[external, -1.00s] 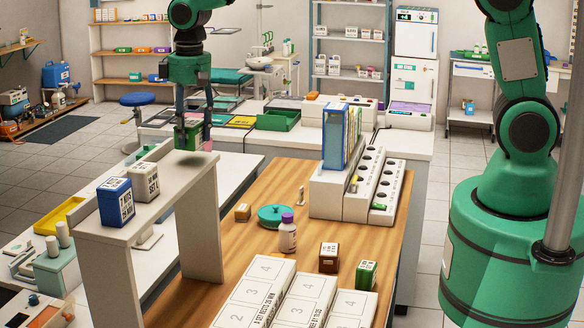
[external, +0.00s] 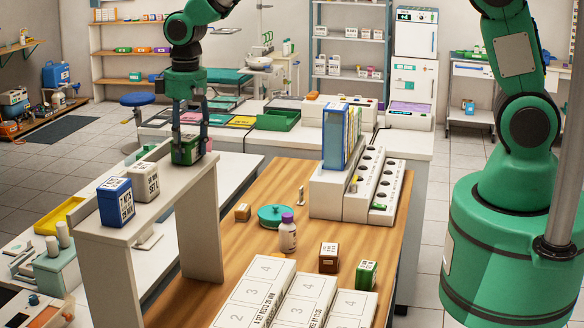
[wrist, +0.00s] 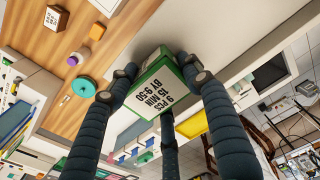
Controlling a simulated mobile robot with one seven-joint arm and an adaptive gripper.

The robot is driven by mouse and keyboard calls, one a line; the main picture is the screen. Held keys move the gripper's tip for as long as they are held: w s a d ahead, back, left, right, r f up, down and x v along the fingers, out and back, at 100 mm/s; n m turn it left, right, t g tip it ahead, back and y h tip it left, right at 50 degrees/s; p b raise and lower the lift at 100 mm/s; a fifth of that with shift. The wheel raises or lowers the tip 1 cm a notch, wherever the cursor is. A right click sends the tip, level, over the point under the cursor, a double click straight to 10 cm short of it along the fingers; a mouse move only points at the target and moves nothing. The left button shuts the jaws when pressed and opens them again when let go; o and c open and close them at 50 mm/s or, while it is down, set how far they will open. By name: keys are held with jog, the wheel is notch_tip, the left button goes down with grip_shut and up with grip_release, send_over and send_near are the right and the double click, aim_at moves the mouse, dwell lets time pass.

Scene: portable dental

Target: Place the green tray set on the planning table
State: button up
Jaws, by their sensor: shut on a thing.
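The green tray set looks like a small green box (external: 184,156) with a white label; its printed label faces the camera in the wrist view (wrist: 150,95). My gripper (external: 188,146) points down with its fingers shut on the sides of this box, and they also show in the wrist view (wrist: 158,78). The box is at the far right end of the raised white shelf (external: 168,193); I cannot tell whether it touches the shelf top. No label shows which surface is the planning table. A wood-topped table (external: 225,285) stands to the right of the shelf.
The wood top holds a teal round lid (external: 275,216), a purple-capped bottle (external: 288,235), small boxes and white numbered trays (external: 250,293). A yellow tray (external: 58,215) lies lower left.

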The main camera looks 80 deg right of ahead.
aim_at(188, 138)
jog(key=shift+f, duration=0.1)
jog(key=o, duration=1.3)
jog(key=r, duration=0.3)
jog(key=r+b, duration=0.1)
jog(key=r, duration=0.7)
jog(key=shift+s+r, duration=0.15)
jog(key=shift+s, duration=0.1)
jog(key=shift+r, duration=0.45)
